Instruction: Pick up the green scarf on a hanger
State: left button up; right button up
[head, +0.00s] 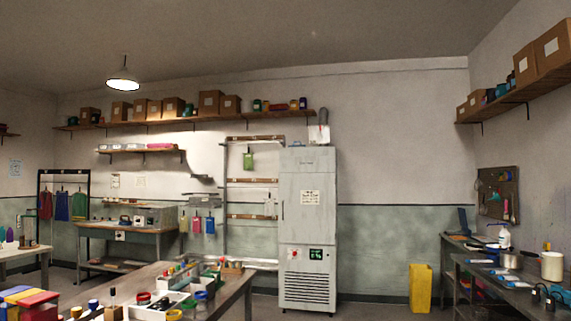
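Several green cloths hang in view, and I cannot tell for sure which is the green scarf on a hanger. One green cloth (248,161) hangs alone high on the pale wall rack, left of the tall grey cabinet. Another green cloth (79,206) hangs on the dark rail rack at the far left, beside a blue cloth (62,206) and a red cloth (45,206). Neither of my grippers is in view.
A cluttered table (236,289) with jars and a white tray stands in the foreground. A workbench (160,232) is behind it on the left. The tall cabinet (308,205) stands mid-wall. A yellow bin (420,288) stands right of it, with open floor between. Benches (480,262) line the right wall.

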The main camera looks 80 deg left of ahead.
aim_at(248, 162)
jog(key=u, duration=3.05)
